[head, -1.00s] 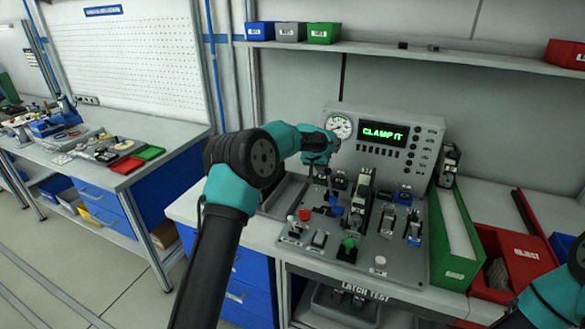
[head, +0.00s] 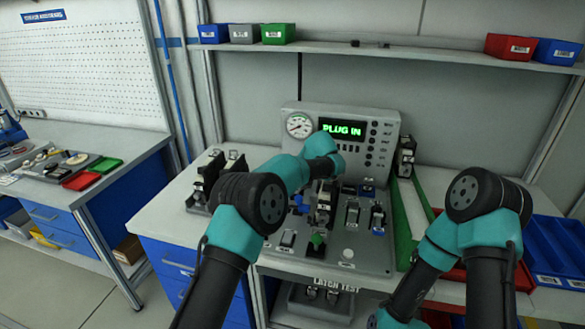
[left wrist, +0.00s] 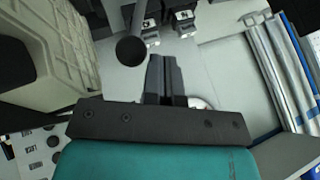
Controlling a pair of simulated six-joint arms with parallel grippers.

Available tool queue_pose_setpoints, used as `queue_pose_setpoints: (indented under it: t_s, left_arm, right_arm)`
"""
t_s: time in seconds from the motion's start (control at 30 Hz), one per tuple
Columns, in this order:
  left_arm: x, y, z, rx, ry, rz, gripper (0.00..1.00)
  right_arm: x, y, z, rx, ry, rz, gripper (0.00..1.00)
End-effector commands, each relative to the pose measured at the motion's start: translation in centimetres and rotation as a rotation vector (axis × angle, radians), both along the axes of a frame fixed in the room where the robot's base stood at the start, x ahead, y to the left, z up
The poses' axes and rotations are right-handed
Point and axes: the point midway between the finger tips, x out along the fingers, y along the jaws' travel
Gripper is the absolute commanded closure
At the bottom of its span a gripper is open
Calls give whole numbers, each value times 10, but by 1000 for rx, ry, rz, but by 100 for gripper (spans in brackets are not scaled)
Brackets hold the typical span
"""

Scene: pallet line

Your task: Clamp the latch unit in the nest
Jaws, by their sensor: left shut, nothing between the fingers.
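The latch unit (head: 323,203) sits upright in the middle of the grey test fixture (head: 347,258) in the head view; my left arm partly covers that area, so the clamp's position is hard to tell. My left gripper (left wrist: 166,62) is shut and empty in the left wrist view. A round black knob (left wrist: 130,50) is close to the left of its fingertips, apart from them in the picture. In the head view the left fingers are hidden at my teal wrist, in front of the console. My right arm is at the right; its gripper is not visible.
The console display (head: 343,129) reads PLUG IN. Several dark units stand on the bench left of the fixture (head: 215,178). A green-sided chute (head: 412,215) is to the right of the fixture, with blue trays (head: 555,250) farther right. Small bins line the shelf (head: 400,47).

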Motion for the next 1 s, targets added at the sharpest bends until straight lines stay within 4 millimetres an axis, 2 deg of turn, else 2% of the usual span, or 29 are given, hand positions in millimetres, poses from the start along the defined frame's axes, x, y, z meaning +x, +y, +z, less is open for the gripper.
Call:
queue_pose_setpoints:
  t_s: [0.2, 0.7, 0.87, 1.0]
  left_arm:
    - [-2, -8, -3, -1, 1, -2, 100]
    - [-2, -9, -3, -3, 2, -2, 100]
    - [-2, -4, 3, -3, 1, -2, 100]
    - [-2, 7, 15, -3, -1, -1, 100]
  right_arm:
    - [0, 0, 0, 0, 0, 0, 57]
    - [0, 0, 0, 0, 0, 0, 57]
    - [0, 0, 0, 0, 0, 0, 57]
    - [0, 0, 0, 0, 0, 0, 57]
